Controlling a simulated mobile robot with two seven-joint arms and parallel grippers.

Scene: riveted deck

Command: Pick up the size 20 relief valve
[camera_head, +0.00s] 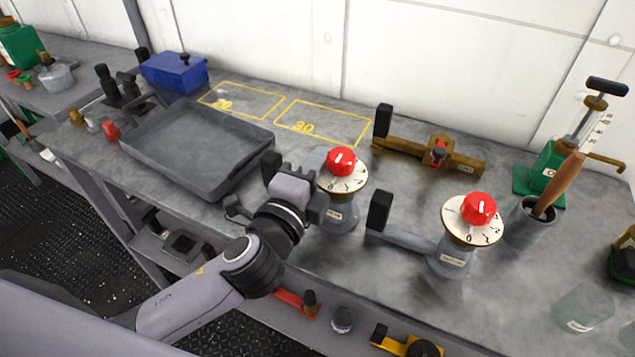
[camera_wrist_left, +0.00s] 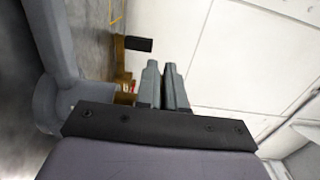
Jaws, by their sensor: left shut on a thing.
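Two grey relief valves with red knobs and white dials stand on the bench in the head view: a left one (camera_head: 340,182) and a right one (camera_head: 450,262) with a black-ended side arm. Their small labels are too small to read, so I cannot tell which is size 20. My left gripper (camera_head: 313,162) is at the left valve, its fingers close together beside the dial. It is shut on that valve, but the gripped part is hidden. In the left wrist view, the fingers (camera_wrist_left: 165,86) nearly meet beside a grey valve body (camera_wrist_left: 52,92). My right gripper is out of view.
A grey tray (camera_head: 140,152) and blue box (camera_head: 173,72) lie left. Yellow outlines marked 20 (camera_head: 241,101) and 30 (camera_head: 322,122) are empty. A brass fitting (camera_head: 455,160) lies behind the valves. A cup with a wooden handle (camera_head: 527,222) and green pump (camera_head: 545,170) stand right.

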